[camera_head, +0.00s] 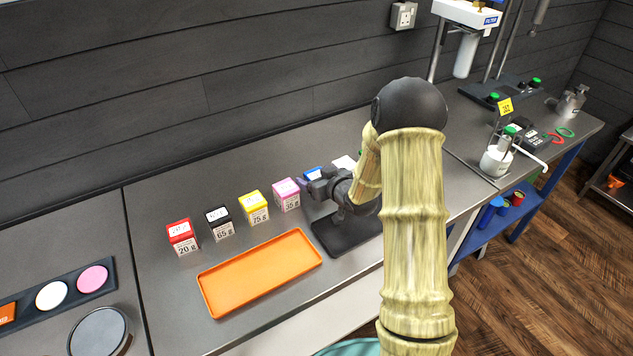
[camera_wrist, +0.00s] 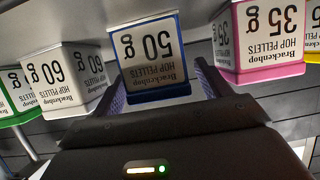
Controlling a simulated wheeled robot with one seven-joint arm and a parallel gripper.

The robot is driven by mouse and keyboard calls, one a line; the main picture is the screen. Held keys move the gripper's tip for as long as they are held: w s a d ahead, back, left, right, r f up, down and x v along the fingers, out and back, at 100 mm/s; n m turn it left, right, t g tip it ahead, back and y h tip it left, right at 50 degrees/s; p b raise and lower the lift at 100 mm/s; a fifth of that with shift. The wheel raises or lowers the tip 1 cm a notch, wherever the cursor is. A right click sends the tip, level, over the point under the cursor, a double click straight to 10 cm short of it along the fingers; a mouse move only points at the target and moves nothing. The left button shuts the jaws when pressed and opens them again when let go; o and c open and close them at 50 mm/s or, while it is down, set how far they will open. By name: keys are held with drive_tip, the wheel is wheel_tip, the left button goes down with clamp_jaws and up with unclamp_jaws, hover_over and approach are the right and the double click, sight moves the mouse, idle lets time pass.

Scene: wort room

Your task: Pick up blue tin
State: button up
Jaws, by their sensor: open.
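The blue tin (camera_wrist: 150,55) is labelled 50 g hop pellets and appears upside down in the wrist view, its blue edge toward my gripper. My gripper (camera_wrist: 160,88) is open, one finger on each side of the tin's picture. I cannot tell how far the fingers reach around it. In the head view the blue top (camera_head: 313,173) shows just behind my gripper (camera_head: 312,187), which hides most of the tin. The tin stands on the counter in a row.
The pink tin (camera_head: 287,194) stands close to the left of the blue one, then yellow (camera_head: 254,207), black (camera_head: 219,223) and red (camera_head: 182,237) tins. A white tin (camera_wrist: 75,75) is close on the other side. An orange tray (camera_head: 262,272) lies empty in front.

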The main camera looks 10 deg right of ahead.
sight(317, 174)
idle(0.4)
drive_tip(key=c, duration=1.1)
drive_tip(key=shift+r, duration=0.1)
wheel_tip(317, 174, up, 9)
drive_tip(key=shift+r, duration=0.2)
drive_tip(key=shift+s+d+r, duration=0.1)
drive_tip(key=shift+r, duration=0.15)
